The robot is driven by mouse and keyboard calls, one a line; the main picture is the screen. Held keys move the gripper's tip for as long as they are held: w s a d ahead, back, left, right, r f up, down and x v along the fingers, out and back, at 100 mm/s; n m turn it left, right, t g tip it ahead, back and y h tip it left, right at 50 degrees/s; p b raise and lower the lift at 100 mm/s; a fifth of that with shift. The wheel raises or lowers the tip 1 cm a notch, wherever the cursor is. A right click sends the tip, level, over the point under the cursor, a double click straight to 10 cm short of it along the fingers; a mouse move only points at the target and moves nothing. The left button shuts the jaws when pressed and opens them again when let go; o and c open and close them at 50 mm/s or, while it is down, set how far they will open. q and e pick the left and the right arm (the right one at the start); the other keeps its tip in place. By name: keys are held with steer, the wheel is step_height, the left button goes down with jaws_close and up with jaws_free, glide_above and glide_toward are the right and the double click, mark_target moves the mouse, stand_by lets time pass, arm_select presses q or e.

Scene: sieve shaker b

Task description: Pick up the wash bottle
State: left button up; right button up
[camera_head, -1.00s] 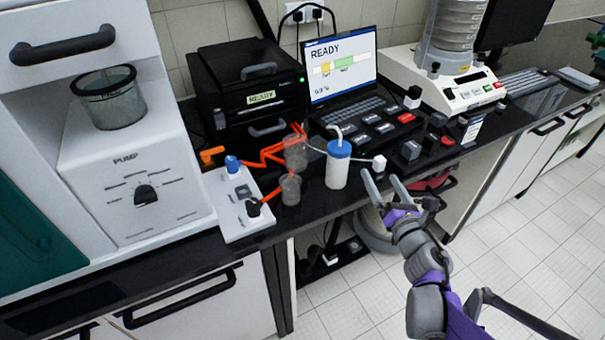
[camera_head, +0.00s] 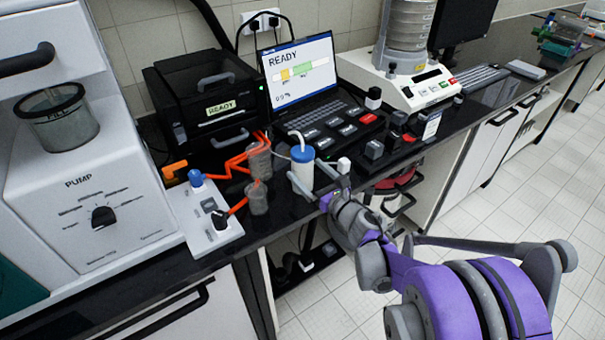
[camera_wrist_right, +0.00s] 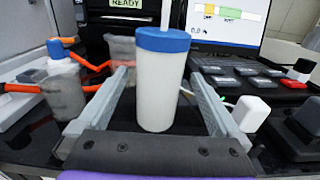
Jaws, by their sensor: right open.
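The wash bottle (camera_head: 302,168) is a white cylinder with a blue cap and a thin white spout. It stands upright near the front edge of the black bench. In the right wrist view the wash bottle (camera_wrist_right: 160,85) stands between the two fingers of my right gripper (camera_wrist_right: 160,95). The fingers are open, with a gap showing on each side of the bottle. In the head view my right gripper (camera_head: 325,182) reaches in from the lower right, its fingertips partly hidden. My left gripper is not in view.
Grey cylinders with orange tubing (camera_head: 258,160) stand close left of the bottle, beside a white valve panel (camera_head: 205,215). A laptop (camera_head: 300,80) is behind. Black blocks and a small white cube (camera_head: 344,165) are close on the right. The pump unit (camera_head: 90,190) is far left.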

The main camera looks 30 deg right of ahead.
mark_target(308, 172)
steer(key=w, duration=0.3)
steer(key=shift+a, duration=0.15)
steer(key=shift+r, duration=0.1)
steer(key=shift+c, duration=0.2)
steer(key=c, duration=0.7)
